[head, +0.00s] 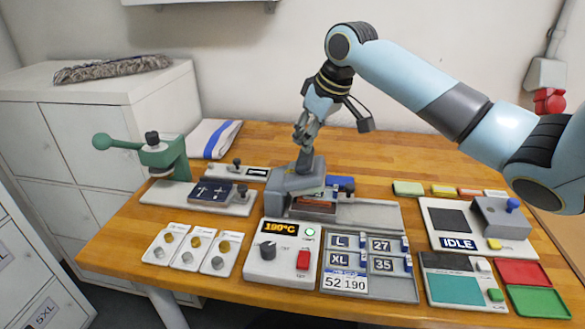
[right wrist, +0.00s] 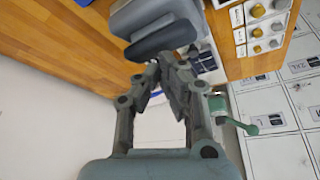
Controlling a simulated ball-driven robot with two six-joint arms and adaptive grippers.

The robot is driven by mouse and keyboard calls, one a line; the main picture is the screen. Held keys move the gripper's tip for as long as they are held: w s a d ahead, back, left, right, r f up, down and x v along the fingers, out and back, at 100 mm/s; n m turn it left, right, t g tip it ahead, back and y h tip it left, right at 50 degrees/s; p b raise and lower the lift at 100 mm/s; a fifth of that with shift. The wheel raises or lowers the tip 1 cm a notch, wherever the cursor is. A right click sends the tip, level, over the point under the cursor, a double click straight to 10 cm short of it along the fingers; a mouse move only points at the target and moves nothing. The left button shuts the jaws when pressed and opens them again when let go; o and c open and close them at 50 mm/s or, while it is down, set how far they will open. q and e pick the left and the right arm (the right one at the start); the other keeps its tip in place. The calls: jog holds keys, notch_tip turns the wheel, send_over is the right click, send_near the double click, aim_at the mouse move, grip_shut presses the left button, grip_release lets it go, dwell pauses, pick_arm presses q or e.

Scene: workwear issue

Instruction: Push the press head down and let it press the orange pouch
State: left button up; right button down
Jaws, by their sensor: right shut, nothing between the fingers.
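The grey press head (head: 295,181) stands mid-table on a grey base. A thin orange-brown edge, apparently the orange pouch (head: 318,202), shows beneath it; most of it is hidden. I cannot tell whether the head touches it. My right gripper (head: 302,142) is shut and empty, pointing down just above the upright lever of the press. I cannot tell whether the fingertips touch it. In the right wrist view the shut fingers (right wrist: 163,72) lie close to the grey press part (right wrist: 160,38). My left gripper is not in view.
A control box (head: 268,255) reading 190°C stands in front of the press. A green hand press (head: 165,160) stands to the left. A size-label tray (head: 372,265) and an IDLE unit (head: 460,225) lie to the right. A folded towel (head: 215,138) lies behind.

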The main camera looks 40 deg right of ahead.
jog(key=shift+f, duration=0.25)
dwell(0.3)
jog(key=shift+f, duration=0.3)
